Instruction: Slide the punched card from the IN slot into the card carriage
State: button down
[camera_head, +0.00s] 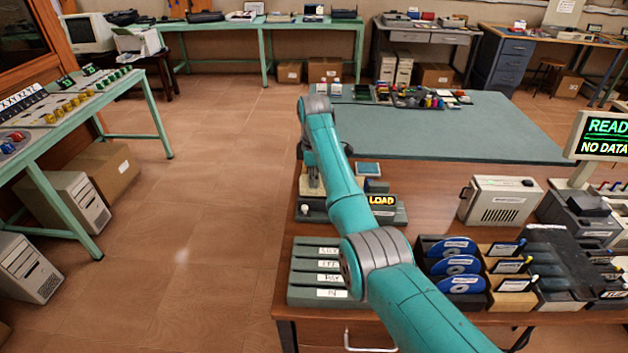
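My teal arm reaches over the desk, and its grey end, where my gripper (313,181) is, points down beside the arm's forearm. The fingers are small and partly hidden, so I cannot tell whether they hold anything. A grey-green stack of labelled slots (305,270) stands at the desk's front left; its lowest label (331,293) seems to read IN. I cannot make out a punched card in it. Behind the stack is a low machine with a lit LOAD sign (382,200); the card carriage seems to be there, largely hidden by my arm. My gripper is above the machine's left part.
Right of the slots are blue discs in a rack (457,264) and wooden card holders (512,283). A beige box (500,200) stands behind them. A screen (603,137) at the right reads READ, NO DATA. A teal mat (440,130) lies behind, mostly clear.

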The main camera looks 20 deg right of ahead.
aim_at(314, 196)
jog(key=shift+f, duration=0.15)
jog(key=shift+f, duration=1.85)
jog(key=c, duration=1.2)
grip_release()
jog(key=shift+c, duration=0.2)
jog(key=shift+r, duration=4)
jog(key=shift+s, duration=0.1)
